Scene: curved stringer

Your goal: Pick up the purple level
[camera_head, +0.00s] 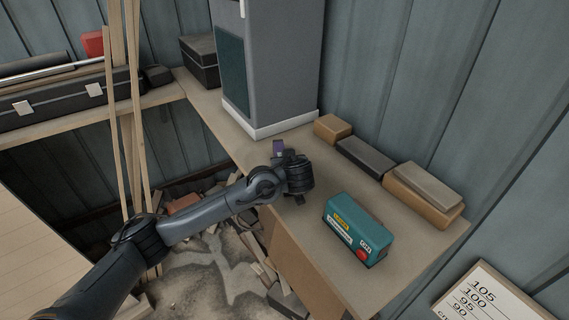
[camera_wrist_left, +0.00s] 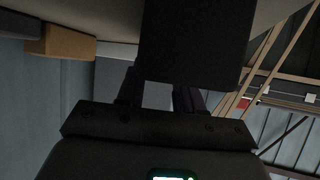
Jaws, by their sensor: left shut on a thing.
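My right gripper is in neither view.
A teal box (camera_head: 358,231) stands to the right of my gripper on the wooden bench (camera_head: 300,235). A tall grey cabinet (camera_head: 285,60) stands behind. Brown and dark blocks (camera_head: 366,157) line the wall. Wooden poles (camera_head: 125,110) lean at left. Rubble covers the floor.

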